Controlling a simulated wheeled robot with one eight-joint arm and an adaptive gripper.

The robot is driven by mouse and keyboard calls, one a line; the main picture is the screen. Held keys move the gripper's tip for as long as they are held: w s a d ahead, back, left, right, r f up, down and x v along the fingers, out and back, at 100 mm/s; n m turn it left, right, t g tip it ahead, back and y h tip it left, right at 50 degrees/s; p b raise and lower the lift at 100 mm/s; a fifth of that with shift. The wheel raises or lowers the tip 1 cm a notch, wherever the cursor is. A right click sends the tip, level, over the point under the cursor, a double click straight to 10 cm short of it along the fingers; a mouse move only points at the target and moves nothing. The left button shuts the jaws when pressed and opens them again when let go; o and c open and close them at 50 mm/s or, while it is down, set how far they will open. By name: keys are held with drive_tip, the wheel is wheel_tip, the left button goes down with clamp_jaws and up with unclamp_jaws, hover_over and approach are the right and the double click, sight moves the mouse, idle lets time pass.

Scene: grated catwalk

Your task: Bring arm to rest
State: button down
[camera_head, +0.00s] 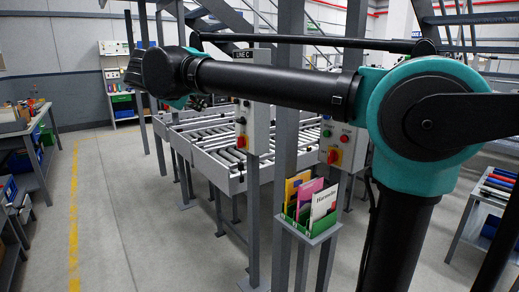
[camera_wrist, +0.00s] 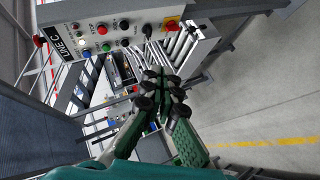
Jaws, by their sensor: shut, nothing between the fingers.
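My arm stretches across the head view, from a large black and teal joint at the right to a smaller joint at the upper left. The roller conveyor (camera_wrist: 196,45) lies beyond the fingertips. A control panel (camera_wrist: 120,32) labelled LINE C is above them in the picture; I see no contact with it.
A roller conveyor (camera_head: 190,140) stands behind my arm, with grey posts in front. A green holder (camera_head: 312,224) with booklets is on a post. A workbench (camera_head: 25,128) is at the left, a bench (camera_head: 489,205) at the right. The floor along the yellow line (camera_head: 74,215) is clear.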

drive_tip(key=s+d+f+m+g, duration=0.1)
drive_tip(key=d+f+m+g, duration=0.45)
drive_tip(key=d+f, duration=1.95)
drive_tip(key=s+d+f+m+y, duration=0.1)
drive_tip(key=s+d+f+m, duration=0.1)
drive_tip(key=s+d+f, duration=0.2)
drive_tip(key=s+d+f+m+g+y, duration=0.1)
drive_tip(key=s+d+f, duration=0.3)
drive_tip(key=s+f, duration=0.5)
drive_tip(key=s+d+f+m+g+y, duration=0.1)
drive_tip(key=s+d+f+m, duration=0.2)
drive_tip(key=s+f, duration=0.3)
wheel_tip(320, 180, down, 3)
drive_tip(key=shift+s+d+f, duration=0.15)
drive_tip(key=shift+d+f, duration=0.05)
drive_tip(key=shift+d, duration=0.5)
drive_tip(key=c, duration=2.3)
unclamp_jaws()
drive_tip(key=shift+g, duration=0.25)
